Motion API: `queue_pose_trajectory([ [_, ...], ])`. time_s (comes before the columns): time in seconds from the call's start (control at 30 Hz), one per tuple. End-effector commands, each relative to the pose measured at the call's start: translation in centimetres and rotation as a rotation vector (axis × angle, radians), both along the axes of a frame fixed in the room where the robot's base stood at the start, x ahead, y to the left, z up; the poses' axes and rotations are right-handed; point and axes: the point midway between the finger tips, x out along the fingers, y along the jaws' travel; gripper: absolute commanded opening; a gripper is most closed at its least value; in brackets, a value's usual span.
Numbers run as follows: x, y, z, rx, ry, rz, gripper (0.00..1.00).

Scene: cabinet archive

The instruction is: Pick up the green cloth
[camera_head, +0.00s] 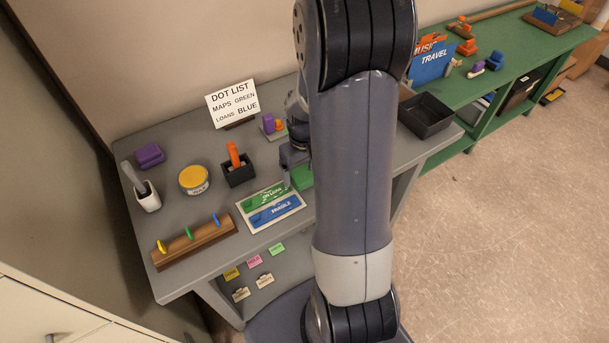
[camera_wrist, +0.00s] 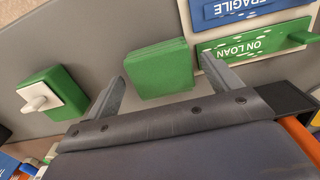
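The green cloth (camera_wrist: 160,68) is a flat, folded square lying on the grey table. In the head view a green patch of it (camera_head: 302,177) shows beside my arm, which hides the rest. My gripper (camera_wrist: 163,70) is open, with one finger on each side of the cloth in the wrist view. Nothing is held between the fingers. I cannot tell how high the fingertips are above the table. In the head view my gripper (camera_head: 292,158) is just behind the cloth and partly hidden by my arm.
A white tray (camera_head: 300,205) with green and blue label plates lies close beside the cloth, near one finger. A green block with a white knob (camera_wrist: 40,102) stands on the other side. A black pen box (camera_head: 239,175) and a yellow tub (camera_head: 194,180) stand left; a black tray (camera_head: 426,115) is right.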

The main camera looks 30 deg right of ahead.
Motion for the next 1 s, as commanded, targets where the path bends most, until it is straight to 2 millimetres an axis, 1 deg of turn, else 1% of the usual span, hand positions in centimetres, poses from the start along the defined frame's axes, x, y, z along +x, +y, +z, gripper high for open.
queue_pose_trajectory([
  [0.03, 0.0, 0.0, 0.0, 0.0, 0.0, 0.0, 0.81],
  [0.07, 0.0, 0.0, 0.0, 0.0, 0.0, 0.0, 0.78],
  [0.57, 0.0, 0.0, 0.0, 0.0, 0.0, 0.0, 0.38],
  [0.73, 0.0, 0.0, 0.1, 0.0, -0.001, 0.0, 0.37],
  [0.83, 0.1, 0.0, 0.6, -0.001, -0.003, 0.0, 0.37],
  [0.97, 0.1, 0.0, 2.4, -0.002, -0.005, 0.0, 0.37],
  [1.0, 0.1, 0.0, 3.1, -0.003, -0.007, 0.0, 0.37],
])
